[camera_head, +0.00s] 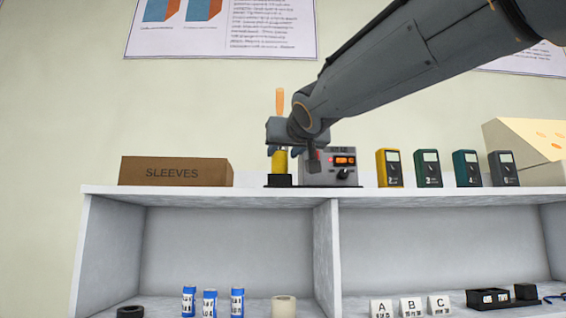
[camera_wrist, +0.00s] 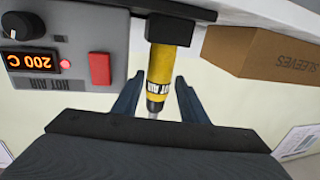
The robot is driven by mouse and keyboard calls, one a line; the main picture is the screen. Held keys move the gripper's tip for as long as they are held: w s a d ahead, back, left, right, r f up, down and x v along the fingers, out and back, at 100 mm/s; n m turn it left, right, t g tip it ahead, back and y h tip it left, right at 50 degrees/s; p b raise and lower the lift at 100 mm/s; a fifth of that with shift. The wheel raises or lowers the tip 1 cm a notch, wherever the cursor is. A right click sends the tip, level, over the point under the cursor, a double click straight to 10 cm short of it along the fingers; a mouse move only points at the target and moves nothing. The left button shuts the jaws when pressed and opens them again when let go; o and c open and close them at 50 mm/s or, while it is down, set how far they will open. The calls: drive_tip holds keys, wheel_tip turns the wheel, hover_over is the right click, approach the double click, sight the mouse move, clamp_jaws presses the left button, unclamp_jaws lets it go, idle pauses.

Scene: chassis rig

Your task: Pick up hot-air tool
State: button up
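The hot-air tool (camera_wrist: 160,68) is yellow with a black base and a grey metal tip. It stands upright in a black holder (camera_wrist: 170,29), beside the hot-air station (camera_wrist: 62,50) with its red display. In the head view, the yellow body (camera_head: 279,161) shows just below my gripper (camera_head: 284,150). In the wrist view my gripper (camera_wrist: 158,92) is open, its two blue-grey fingers on either side of the tool's tip end. A gap shows on both sides, so the fingers seem not to touch it.
The station (camera_head: 332,172) stands close to the tool on the shelf top (camera_head: 250,190). A cardboard SLEEVES box (camera_head: 176,172) is to the left. Several meters (camera_head: 427,168) stand to the right. An orange upright piece (camera_head: 279,101) shows above my gripper; its owner is unclear.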

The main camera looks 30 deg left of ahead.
sight(282, 151)
drive_tip(key=x, duration=0.1)
drive_tip(key=p+x, duration=0.2)
drive_tip(key=x, duration=0.1)
drive_tip(key=shift+r, duration=0.3)
drive_tip(key=shift+w+a+p, duration=0.25)
drive_tip(key=shift+w+p, duration=0.1)
drive_tip(key=shift+p, duration=0.05)
drive_tip(key=shift+f, duration=0.1)
drive_tip(key=c, duration=0.9)
clamp_jaws()
